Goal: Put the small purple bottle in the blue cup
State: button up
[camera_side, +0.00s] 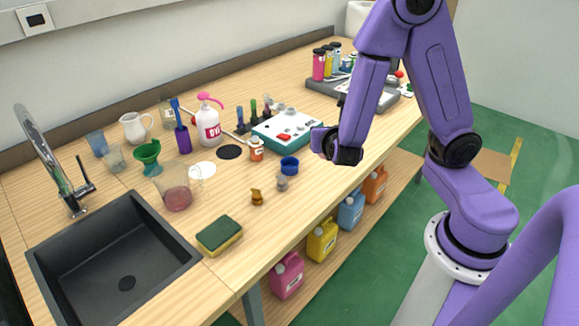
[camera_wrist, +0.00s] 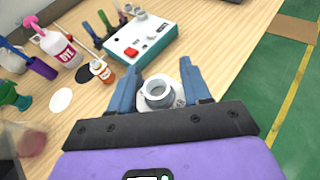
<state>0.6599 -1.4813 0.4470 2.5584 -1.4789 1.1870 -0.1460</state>
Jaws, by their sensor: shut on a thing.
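My gripper (camera_wrist: 160,72) shows two blue fingers in the wrist view. They are shut on a small pale grey bottle-like thing (camera_wrist: 158,94) with a round ring-shaped neck facing the camera. Its colour looks grey rather than purple in this view. In the side view my arm ends above the right part of the counter, and the fingers and held thing cannot be made out. I cannot make out the cup in the wrist view.
An orange bottle (camera_side: 257,150) and a white-and-teal device (camera_side: 287,130) are behind. A sponge (camera_side: 219,236) lies beside the sink (camera_side: 115,262).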

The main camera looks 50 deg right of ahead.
jog(key=w+f, duration=0.3)
jog(key=w, duration=0.1)
jog(key=w+d+f, duration=0.1)
jog(key=w+f, duration=0.2)
jog(key=w, duration=0.2)
jog(key=w+d+f, duration=0.1)
jog(key=w+f, duration=0.2)
jog(key=w, duration=0.1)
jog(key=shift+w+f, duration=0.2)
jog(key=shift+f, duration=0.1)
jog(key=shift+w+f, duration=0.15)
jog(key=shift+f, duration=1.55)
jog(key=shift+f, duration=0.15)
jog(key=o, duration=1)
jog(key=shift+o, duration=0.2)
